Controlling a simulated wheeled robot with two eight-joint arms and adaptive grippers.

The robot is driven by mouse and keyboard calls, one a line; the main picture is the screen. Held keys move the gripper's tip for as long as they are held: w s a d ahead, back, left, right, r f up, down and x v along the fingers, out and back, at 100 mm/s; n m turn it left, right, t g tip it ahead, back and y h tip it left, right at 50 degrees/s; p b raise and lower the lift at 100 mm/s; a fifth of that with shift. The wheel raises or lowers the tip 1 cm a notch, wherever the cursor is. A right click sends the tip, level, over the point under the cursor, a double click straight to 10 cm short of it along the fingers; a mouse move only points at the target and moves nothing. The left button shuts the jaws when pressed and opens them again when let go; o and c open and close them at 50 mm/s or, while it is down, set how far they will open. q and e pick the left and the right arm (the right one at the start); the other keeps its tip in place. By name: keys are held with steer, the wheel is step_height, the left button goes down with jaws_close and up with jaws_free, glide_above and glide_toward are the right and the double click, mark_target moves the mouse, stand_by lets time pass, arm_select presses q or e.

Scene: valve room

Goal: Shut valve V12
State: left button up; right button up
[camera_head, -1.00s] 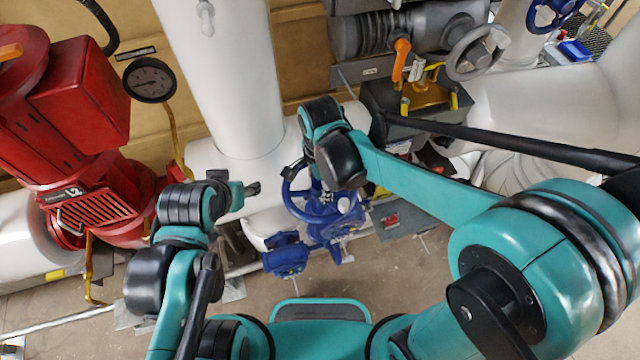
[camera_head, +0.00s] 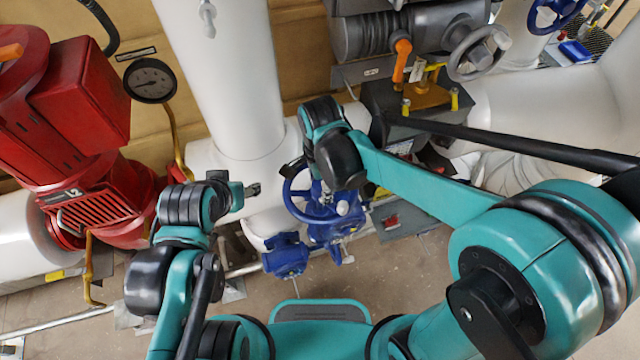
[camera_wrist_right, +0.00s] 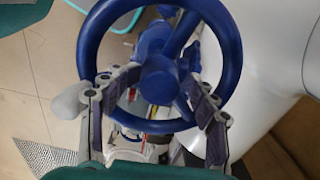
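A blue valve with a round handwheel (camera_head: 288,197) stands in the middle of the head view, beside the white vertical pipe. I cannot read a V12 tag on it. In the right wrist view the blue wheel (camera_wrist_right: 158,82) fills the upper middle, with its hub and spokes in sight. My right gripper (camera_wrist_right: 152,104) is open, its two fingers apart on either side of the wheel's lower half; I cannot tell whether they touch the rim. In the head view my right wrist hides part of the wheel. My left gripper (camera_head: 252,189) is to the left of the wheel, its fingers small.
A red machine (camera_head: 85,110) and a round gauge (camera_head: 150,80) are at the left. A white pipe (camera_head: 225,80) rises behind the valve. Grey equipment with an orange lever (camera_head: 401,62) and a grey handwheel (camera_head: 478,52) is at upper right. Another blue wheel (camera_head: 552,12) is farther back.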

step_height(320, 180, up, 7)
steer(key=p, duration=0.5)
steer(key=shift+f, duration=0.3)
steer(key=n, duration=0.2)
steer(key=shift+n, duration=0.4)
steer(key=n, duration=0.4)
steer(key=shift+b, duration=0.35)
steer(key=shift+f, duration=0.15)
step_height(320, 180, down, 6)
steer(key=b, duration=0.5)
steer(key=shift+f, duration=0.15)
